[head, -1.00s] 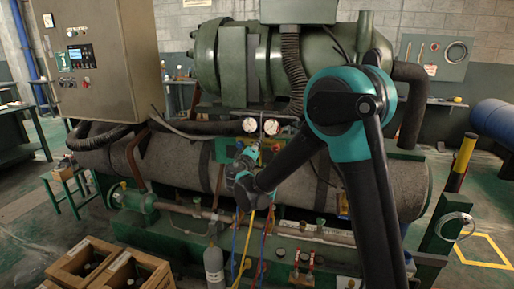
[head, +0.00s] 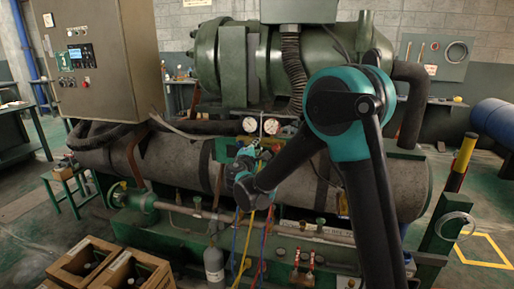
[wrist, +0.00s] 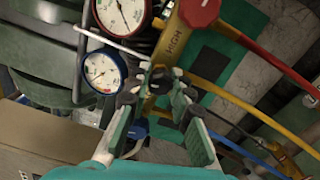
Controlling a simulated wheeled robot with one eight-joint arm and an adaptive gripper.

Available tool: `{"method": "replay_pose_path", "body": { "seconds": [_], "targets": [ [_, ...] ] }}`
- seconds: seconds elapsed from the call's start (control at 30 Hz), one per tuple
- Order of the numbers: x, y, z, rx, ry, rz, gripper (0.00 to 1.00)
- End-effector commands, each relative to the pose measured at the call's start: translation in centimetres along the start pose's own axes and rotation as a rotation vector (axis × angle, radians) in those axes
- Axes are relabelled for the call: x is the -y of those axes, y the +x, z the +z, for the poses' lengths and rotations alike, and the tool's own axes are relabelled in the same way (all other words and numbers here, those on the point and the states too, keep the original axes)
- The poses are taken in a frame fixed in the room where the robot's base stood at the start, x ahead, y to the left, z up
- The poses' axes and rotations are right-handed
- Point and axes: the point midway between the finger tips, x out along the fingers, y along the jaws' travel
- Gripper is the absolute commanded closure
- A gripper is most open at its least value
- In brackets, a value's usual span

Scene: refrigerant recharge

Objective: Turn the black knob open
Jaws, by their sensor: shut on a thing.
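The brass manifold (wrist: 172,42), marked HIGH, carries two round white gauges, one above the other (wrist: 103,72) in the wrist view. The black knob (wrist: 158,80) sits on the manifold between my fingertips and is partly hidden by them. My gripper (wrist: 160,88) is closed around it, with a green-padded finger on each side. In the head view my gripper (head: 247,158) is at the manifold just below the gauges, and the knob cannot be made out there.
A red knob (wrist: 199,11) is at the manifold's upper end, and a blue knob (wrist: 138,130) shows behind my left finger. Yellow, red and blue hoses hang close by. A grey cylinder (head: 214,265) stands below, near wooden crates (head: 80,262).

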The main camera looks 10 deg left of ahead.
Motion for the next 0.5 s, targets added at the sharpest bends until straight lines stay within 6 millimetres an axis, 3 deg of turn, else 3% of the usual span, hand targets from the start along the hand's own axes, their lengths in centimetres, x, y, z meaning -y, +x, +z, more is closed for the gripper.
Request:
{"method": "replay_pose_path", "body": {
  "seconds": [0.47,0.5],
  "targets": [
    [0.08,-0.09,-0.07,-0.002,-0.012,-0.002,1.00],
    [0.08,-0.09,-0.07,-0.002,-0.012,-0.002,0.77]
  ]
}}
